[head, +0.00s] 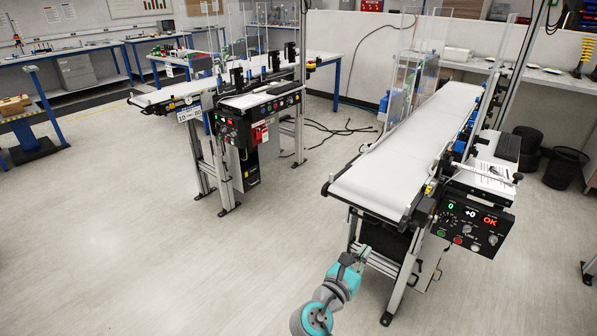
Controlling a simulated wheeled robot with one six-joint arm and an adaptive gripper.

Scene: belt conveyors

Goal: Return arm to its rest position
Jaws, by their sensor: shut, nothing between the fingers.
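My arm, grey and teal, reaches up from the bottom edge in the head view. My gripper (353,262) is at its far end, small and dark, in front of the near end of the right conveyor. It is shut and holds nothing. The gripper overlaps the conveyor's frame in the picture; I cannot tell how much room lies between them.
The right conveyor (385,182) has a bare white belt and a control panel (470,228) reading OK. A second conveyor (168,93) stands at left. Cables (345,130) lie on the floor between them. The floor (150,260) at front left is clear.

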